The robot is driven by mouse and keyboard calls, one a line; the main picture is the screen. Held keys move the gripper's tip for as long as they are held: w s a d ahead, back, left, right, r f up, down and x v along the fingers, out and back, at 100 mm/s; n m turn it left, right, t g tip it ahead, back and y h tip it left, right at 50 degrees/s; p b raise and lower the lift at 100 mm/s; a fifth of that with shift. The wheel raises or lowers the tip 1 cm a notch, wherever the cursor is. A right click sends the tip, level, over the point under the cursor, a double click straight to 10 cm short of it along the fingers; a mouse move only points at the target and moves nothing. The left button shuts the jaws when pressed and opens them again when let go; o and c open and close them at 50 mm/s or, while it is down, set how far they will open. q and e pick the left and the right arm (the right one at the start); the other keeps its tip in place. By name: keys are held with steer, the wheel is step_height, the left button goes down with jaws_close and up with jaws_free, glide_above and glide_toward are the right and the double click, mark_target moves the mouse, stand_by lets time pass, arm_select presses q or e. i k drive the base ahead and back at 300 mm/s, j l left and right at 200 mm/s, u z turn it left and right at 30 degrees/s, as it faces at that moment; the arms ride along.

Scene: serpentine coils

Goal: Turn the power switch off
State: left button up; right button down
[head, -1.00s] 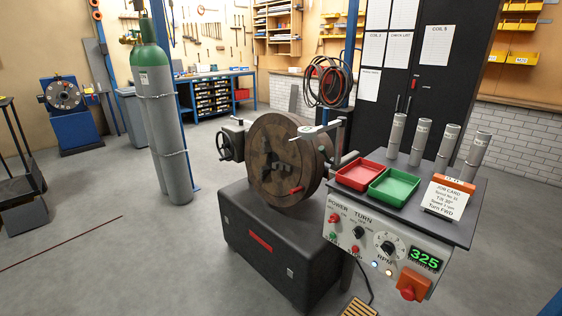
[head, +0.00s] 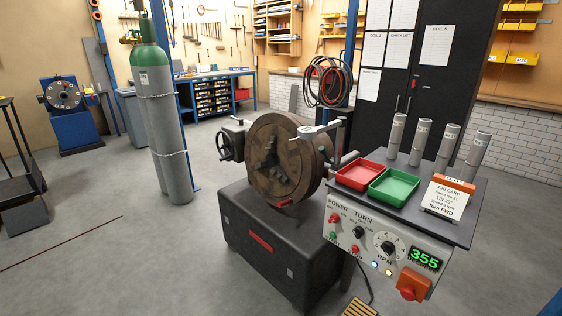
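The power switch (head: 334,218) is a small red knob under the POWER label at the upper left of the white control panel (head: 345,252). Its exact position is too small to read. The panel also carries a black TURN switch (head: 358,232), a black RPM dial (head: 388,247) and a green display (head: 424,259) reading 355. Small green and red buttons sit below the power switch. A lit white lamp and a lit blue lamp show under the dial. Neither of my grippers is in the head view.
A large round chuck (head: 285,160) on a dark machine base (head: 270,245) stands left of the panel. A red tray (head: 361,176), a green tray (head: 394,187), a job card (head: 447,197) and several grey cylinders stand on the console top. Gas cylinders (head: 165,125) stand left on open floor.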

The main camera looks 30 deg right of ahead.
mark_target(335, 218)
steer(key=z, duration=1.75)
